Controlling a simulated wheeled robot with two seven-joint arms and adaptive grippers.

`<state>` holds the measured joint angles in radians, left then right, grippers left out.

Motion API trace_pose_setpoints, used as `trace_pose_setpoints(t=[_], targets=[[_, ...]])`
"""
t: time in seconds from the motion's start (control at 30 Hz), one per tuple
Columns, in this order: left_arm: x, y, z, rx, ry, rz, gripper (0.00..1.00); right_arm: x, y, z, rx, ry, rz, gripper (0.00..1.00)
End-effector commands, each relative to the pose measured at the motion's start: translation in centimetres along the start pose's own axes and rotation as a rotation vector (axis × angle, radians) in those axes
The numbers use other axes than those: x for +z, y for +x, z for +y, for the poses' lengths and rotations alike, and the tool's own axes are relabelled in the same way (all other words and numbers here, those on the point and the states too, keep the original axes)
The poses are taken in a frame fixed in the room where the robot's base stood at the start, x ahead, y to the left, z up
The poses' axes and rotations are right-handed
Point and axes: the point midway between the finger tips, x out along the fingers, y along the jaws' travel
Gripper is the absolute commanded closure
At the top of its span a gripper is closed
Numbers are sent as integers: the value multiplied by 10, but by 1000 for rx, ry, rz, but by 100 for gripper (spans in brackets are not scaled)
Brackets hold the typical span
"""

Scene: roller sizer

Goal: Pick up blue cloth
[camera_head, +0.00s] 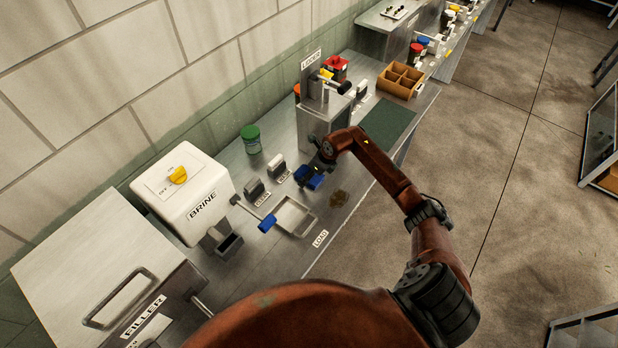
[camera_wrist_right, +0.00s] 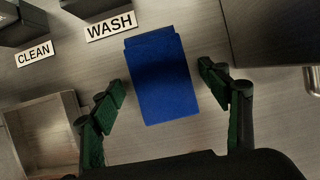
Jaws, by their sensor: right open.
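The blue cloth (camera_wrist_right: 160,75) is a folded rectangle lying flat on the metal bench, just below the WASH label in the right wrist view. In the head view part of it (camera_head: 317,183) shows under my right gripper (camera_head: 312,172). In the wrist view my right gripper (camera_wrist_right: 161,80) is open, with one green-padded finger on each side of the cloth. The fingers appear apart from the cloth's sides; the exact height above it cannot be told. My left gripper is not in view.
The grey LOADER machine (camera_head: 322,118) stands close behind. A green jar (camera_head: 251,139) and the white BRINE box (camera_head: 184,190) are further left. A dark green mat (camera_head: 388,124) lies right.

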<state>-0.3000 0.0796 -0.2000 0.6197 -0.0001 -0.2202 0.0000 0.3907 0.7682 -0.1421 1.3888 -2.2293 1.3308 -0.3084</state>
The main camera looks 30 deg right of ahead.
Motion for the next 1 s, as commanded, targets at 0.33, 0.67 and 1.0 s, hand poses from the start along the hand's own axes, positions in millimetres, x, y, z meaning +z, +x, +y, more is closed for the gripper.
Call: trace_pose_setpoints(t=[0.33,0.67,1.0], targets=[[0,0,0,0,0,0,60,0,0,0,0,0,-1,34],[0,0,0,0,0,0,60,0,0,0,0,0,-1,57],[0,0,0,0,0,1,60,0,0,0,0,0,-1,74]])
